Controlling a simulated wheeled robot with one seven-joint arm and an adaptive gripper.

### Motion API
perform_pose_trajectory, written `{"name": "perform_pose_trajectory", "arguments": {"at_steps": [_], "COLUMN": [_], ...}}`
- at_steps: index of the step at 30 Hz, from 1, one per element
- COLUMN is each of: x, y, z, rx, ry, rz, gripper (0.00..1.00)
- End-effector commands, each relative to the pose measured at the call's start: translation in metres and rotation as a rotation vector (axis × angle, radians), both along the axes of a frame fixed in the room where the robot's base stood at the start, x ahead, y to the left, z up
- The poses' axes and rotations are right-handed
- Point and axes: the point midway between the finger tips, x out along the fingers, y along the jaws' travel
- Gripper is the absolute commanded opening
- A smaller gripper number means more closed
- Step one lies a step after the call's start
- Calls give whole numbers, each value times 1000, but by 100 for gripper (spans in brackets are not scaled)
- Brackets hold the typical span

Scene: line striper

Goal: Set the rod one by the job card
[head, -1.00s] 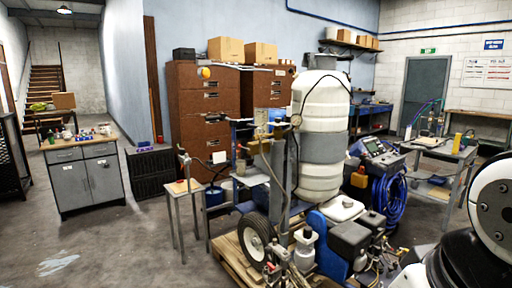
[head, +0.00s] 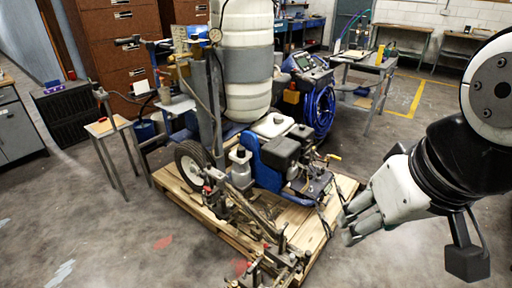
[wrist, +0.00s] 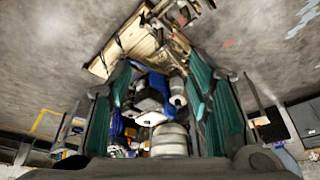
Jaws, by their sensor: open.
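The line striper stands on a wooden pallet (head: 190,205), with a pale tank (head: 245,95), a blue-framed engine (head: 285,150) and a black tyre (head: 190,165). Metal bars and clamps (head: 265,240) reach forward low over the pallet's front edge. I cannot tell which bar is rod one. No job card can be made out with certainty. My gripper (head: 350,225) is open and empty, right of the pallet and apart from the striper. In the wrist view, the green-padded fingers of my gripper (wrist: 160,80) are spread, with the upside-down striper (wrist: 150,100) beyond them.
A small wood-topped stand (head: 107,126) is left of the striper. A blue hose coil (head: 318,112) hangs on a machine behind it. A grey work table (head: 365,62) stands at the back right. Brown cabinets (head: 120,45) line the back. The left foreground floor is clear.

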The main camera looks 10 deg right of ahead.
Motion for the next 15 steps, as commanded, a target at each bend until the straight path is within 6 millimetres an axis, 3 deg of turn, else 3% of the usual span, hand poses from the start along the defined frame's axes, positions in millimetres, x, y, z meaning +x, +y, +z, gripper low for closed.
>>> {"name": "perform_pose_trajectory", "arguments": {"at_steps": [8, 11, 15], "x": [0, 1, 17], "y": [0, 0, 2], "z": [0, 0, -6], "rx": [0, 1, 35], "ry": [0, 1, 21], "rz": [0, -1, -18], "gripper": [46, 33, 33]}}
